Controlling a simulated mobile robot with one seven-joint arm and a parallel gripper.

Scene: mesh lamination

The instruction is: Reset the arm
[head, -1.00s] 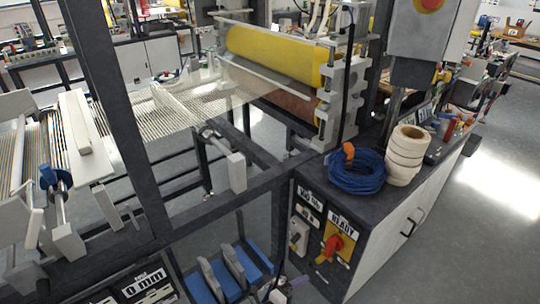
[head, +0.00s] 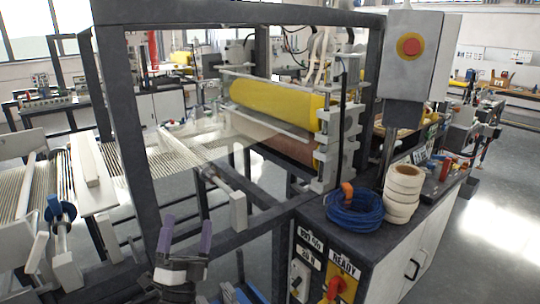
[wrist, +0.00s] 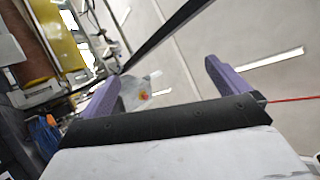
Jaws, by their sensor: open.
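My gripper (head: 185,240) shows at the bottom of the head view, left of centre, in front of the dark machine frame. Its two purple fingers point up and stand apart, with nothing between them. In the wrist view my gripper (wrist: 165,80) also has its purple fingers wide apart and empty. Beyond them are the ceiling, a dark beam and the grey control box (wrist: 138,92) with its red button.
The dark frame (head: 130,150) of the laminating machine surrounds the mesh (head: 190,150) and yellow roller (head: 275,98). A coil of blue cable (head: 355,212) and a stack of white rolls (head: 403,190) sit on the cabinet top. The floor at right is clear.

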